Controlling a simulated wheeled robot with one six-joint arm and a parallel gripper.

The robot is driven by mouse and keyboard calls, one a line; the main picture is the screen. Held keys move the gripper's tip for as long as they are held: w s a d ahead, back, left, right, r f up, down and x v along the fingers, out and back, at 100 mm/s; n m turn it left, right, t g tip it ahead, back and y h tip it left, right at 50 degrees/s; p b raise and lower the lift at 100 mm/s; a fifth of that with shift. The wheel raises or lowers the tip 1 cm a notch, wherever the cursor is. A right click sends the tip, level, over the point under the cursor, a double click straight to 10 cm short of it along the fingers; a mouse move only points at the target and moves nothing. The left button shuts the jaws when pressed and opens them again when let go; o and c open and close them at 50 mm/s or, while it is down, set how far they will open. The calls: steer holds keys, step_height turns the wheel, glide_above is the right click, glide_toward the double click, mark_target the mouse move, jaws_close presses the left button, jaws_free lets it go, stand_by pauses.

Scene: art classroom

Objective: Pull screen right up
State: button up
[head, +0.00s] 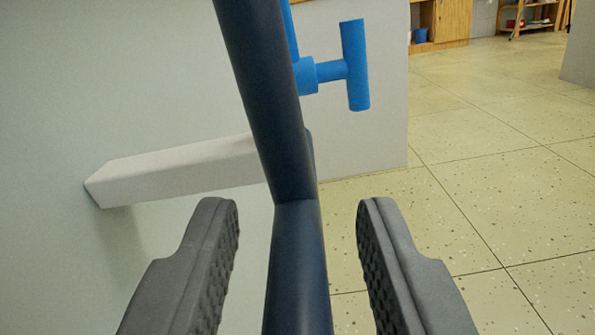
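My gripper (298,205) is open, with its two grey ridged fingers wide apart at the bottom of the head view. A dark navy tube (262,85) runs from the top edge down between the fingers, with a bend near the fingertips. Gaps show on both sides of it, and neither finger appears to touch it. A blue T-shaped handle (355,65) stands beyond the tube, to its right, and a blue rod rises from its hub. I cannot tell for sure which surface is the screen; a large pale grey-green panel (90,80) fills the left side.
A white beam (190,170) sticks out from the pale panel and passes behind the tube. A pale wall end (375,130) stands behind the handle. Open tiled floor (480,170) lies to the right. A wooden cabinet (455,18) and shelves (527,15) are far back.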

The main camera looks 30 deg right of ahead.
steer(key=shift+w+d, duration=0.25)
steer(key=shift+w, duration=0.15)
jaws_close()
